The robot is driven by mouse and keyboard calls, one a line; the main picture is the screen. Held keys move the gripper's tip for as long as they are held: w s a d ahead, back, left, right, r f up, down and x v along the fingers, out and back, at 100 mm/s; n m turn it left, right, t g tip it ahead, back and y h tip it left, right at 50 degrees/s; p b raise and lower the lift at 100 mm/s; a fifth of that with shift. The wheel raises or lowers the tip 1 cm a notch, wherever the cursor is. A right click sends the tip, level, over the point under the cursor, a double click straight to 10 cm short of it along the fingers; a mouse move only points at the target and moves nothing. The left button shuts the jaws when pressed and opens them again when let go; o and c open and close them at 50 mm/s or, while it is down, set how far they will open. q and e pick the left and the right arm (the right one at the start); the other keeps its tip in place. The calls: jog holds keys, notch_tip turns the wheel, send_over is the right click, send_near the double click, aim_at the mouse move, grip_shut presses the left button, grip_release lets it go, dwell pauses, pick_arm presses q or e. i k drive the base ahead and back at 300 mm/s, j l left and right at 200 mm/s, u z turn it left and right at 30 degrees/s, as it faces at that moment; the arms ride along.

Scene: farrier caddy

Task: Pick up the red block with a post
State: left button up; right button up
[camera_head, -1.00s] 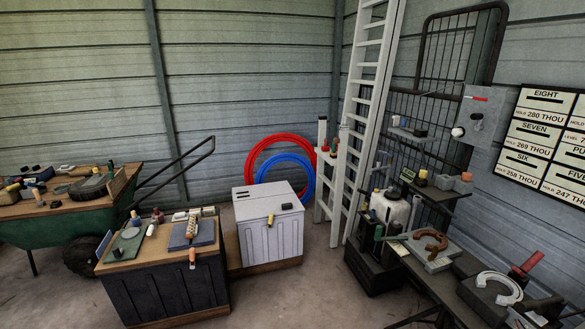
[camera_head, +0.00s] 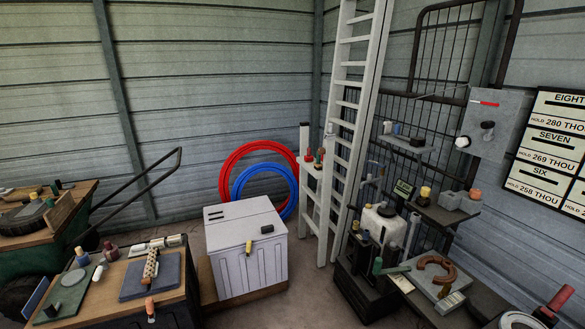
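Neither of my grippers is in view. Several small red things show, and I cannot tell for sure which is the red block with a post. A dark red piece with a narrower top (camera_head: 110,252) stands at the back left of the wooden-topped dark cabinet. A small red piece (camera_head: 309,156) stands on the white shelf by the ladder.
The wooden cabinet top (camera_head: 185,298) holds several small items. A white chest (camera_head: 232,248) stands beside it. A white ladder (camera_head: 343,130) leans at the back, with red (camera_head: 228,168) and blue (camera_head: 240,184) hoops nearby. Bare floor (camera_head: 300,300) lies at the front middle.

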aim_at(308, 158)
jog(key=i, duration=0.85)
jog(key=i+l+u, duration=0.25)
jog(key=i+u, duration=0.2)
jog(key=i, duration=0.2)
jog(key=i+l+u, duration=0.85)
jog(key=i+l, duration=0.25)
jog(key=l, duration=0.1)
